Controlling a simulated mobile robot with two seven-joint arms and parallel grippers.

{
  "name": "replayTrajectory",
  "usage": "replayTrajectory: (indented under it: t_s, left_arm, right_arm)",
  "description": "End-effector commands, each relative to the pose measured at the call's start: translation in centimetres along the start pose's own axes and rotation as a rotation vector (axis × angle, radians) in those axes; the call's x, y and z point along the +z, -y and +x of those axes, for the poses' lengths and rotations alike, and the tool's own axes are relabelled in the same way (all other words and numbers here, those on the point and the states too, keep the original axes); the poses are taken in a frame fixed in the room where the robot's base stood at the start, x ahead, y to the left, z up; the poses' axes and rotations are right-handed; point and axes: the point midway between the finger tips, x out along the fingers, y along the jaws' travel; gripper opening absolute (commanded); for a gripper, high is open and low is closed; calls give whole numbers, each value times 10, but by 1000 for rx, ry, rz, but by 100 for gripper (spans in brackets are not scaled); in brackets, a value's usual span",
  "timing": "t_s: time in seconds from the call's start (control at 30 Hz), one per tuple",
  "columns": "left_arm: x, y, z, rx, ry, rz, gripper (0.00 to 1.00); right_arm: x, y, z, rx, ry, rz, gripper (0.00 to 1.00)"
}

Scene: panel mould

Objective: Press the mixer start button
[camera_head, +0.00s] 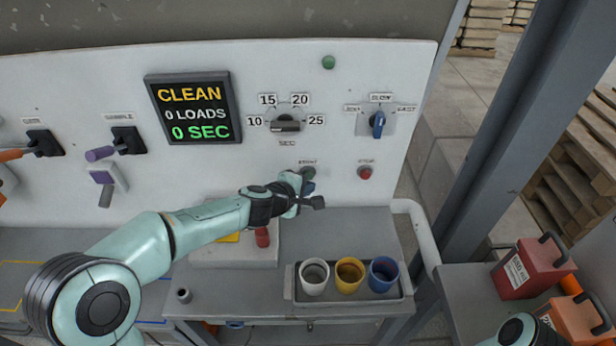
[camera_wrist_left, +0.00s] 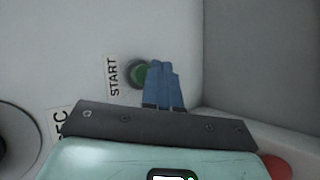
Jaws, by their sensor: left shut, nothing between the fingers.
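The start button (camera_head: 308,172) is a round green button in a dark ring, on the white panel under its START label. In the left wrist view the green button (camera_wrist_left: 139,74) is partly covered by my blue fingertips. My left gripper (camera_head: 309,187) is shut and empty, its fingers pointing at the panel just below the button in the head view. In the wrist view its fingers (camera_wrist_left: 163,84) overlap the button's edge; I cannot tell whether they touch it. My right gripper is out of view.
A red stop button (camera_head: 365,173) is to the right. Above are a dial (camera_head: 286,123), a blue switch (camera_head: 378,123) and a display (camera_head: 193,108) reading CLEAN, 0 LOADS, 0 SEC. A tray (camera_head: 349,301) with three cups stands on the shelf below.

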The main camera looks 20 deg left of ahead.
Motion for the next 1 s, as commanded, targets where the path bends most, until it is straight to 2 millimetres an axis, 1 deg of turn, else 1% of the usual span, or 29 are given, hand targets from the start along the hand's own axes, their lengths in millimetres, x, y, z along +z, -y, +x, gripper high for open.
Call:
replayTrajectory:
  t_s: [1.0]
  left_arm:
    - [-5,-5,6,0,0,0,0]
  right_arm:
    - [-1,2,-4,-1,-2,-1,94]
